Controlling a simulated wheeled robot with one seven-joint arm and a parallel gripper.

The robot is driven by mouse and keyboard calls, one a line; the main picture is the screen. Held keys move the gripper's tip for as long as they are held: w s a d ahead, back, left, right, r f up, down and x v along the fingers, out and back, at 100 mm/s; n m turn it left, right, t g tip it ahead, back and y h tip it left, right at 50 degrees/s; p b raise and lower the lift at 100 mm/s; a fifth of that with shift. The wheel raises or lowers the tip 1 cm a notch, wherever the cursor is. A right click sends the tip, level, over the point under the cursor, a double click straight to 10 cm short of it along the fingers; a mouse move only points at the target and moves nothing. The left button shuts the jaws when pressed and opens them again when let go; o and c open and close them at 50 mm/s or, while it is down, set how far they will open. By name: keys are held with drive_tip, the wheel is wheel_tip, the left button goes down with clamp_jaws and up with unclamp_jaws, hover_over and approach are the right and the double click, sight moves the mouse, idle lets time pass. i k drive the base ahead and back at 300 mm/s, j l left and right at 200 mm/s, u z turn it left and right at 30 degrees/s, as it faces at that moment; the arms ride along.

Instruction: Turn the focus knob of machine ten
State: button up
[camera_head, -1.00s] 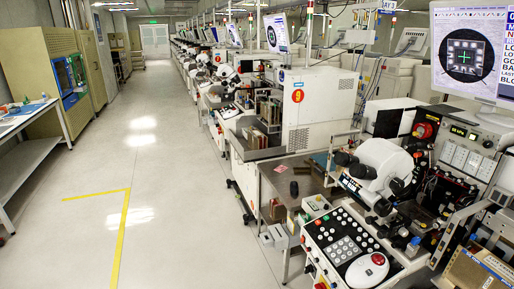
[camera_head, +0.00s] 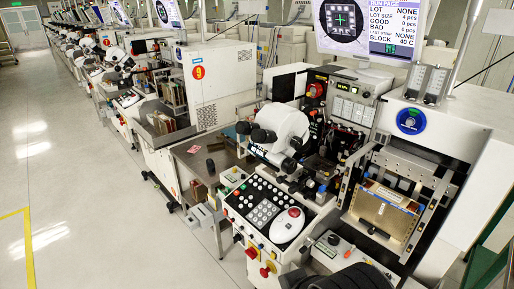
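The nearest machine (camera_head: 335,115), just to the right of the one labelled 9, shows no readable number. It carries a white microscope (camera_head: 287,124) with dark eyepieces toward the aisle. A dark round part (camera_head: 289,165) sits low on the microscope; I cannot tell whether it is the focus knob. Below is a sloped control panel (camera_head: 262,200) with rows of buttons and a white dome with a red button (camera_head: 291,215). A monitor (camera_head: 372,28) stands above the machine. My gripper is not in view.
Machine nine (camera_head: 214,98), with a red 9 label, stands to the left, and more machines run back in a row. A black ribbed shape fills the bottom edge below the panel. The pale aisle floor (camera_head: 75,140) at left is clear, with a yellow line.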

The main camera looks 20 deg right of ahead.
sight(289, 165)
drive_tip(key=i+j+z, duration=0.25)
drive_tip(key=z, duration=0.2)
drive_tip(key=i+j+z, duration=0.3)
drive_tip(key=j+z, duration=0.15)
drive_tip(key=i+j+z, duration=0.2)
drive_tip(key=j+z, duration=0.25)
drive_tip(key=l+u, duration=0.3)
drive_tip(key=u, duration=0.15)
drive_tip(key=l+u, duration=0.25)
drive_tip(key=u, duration=0.2)
drive_tip(key=k+l+u, duration=0.15)
drive_tip(key=u, duration=0.3)
